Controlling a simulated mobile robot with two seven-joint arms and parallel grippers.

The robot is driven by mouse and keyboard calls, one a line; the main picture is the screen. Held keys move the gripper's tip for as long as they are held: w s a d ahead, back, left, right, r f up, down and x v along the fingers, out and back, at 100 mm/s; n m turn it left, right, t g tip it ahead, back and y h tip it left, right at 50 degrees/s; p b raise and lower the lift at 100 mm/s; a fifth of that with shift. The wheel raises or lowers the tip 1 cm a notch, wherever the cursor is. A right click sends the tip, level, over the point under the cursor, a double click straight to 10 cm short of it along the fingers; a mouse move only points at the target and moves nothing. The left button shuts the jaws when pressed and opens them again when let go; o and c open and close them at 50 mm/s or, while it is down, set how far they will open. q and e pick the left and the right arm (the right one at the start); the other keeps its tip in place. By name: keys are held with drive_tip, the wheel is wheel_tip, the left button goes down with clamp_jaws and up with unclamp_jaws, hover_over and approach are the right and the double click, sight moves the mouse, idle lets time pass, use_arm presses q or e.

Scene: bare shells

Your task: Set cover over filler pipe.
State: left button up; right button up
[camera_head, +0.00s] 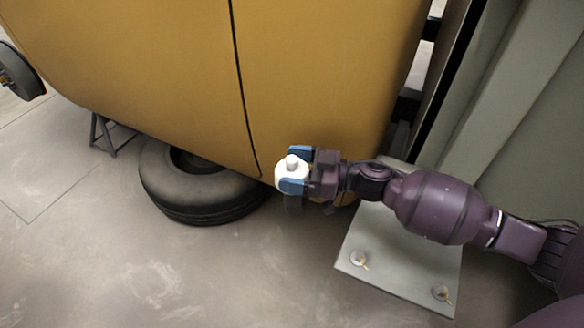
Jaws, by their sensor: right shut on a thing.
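A white cover (286,176), round with a small knob on top, sits between the blue fingertips of my right gripper (294,169). The gripper is shut on it. It is in front of the lower edge of the yellow car body (310,75), just right of the dark door seam. I cannot tell whether the cover touches the body. No filler pipe can be made out; the gripper and cover hide the patch of body behind them. My left gripper is not in view.
A loose tyre (205,195) lies on the floor under the body, left of the gripper. A dark stand (107,135) is farther left, and a wheel (15,72) at the far left. A grey plate (400,262) with bolts lies beneath my right arm. Floor at lower left is clear.

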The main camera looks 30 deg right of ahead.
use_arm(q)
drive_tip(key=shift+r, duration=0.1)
use_arm(e)
drive_tip(key=shift+r, duration=0.2)
drive_tip(key=shift+f, duration=0.65)
drive_tip(key=o, duration=0.7)
drive_tip(key=shift+r, duration=0.6)
use_arm(q)
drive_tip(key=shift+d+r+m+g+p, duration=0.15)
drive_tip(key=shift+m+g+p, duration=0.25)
drive_tip(key=shift+p, duration=0.8)
use_arm(e)
drive_tip(key=shift+v, duration=6)
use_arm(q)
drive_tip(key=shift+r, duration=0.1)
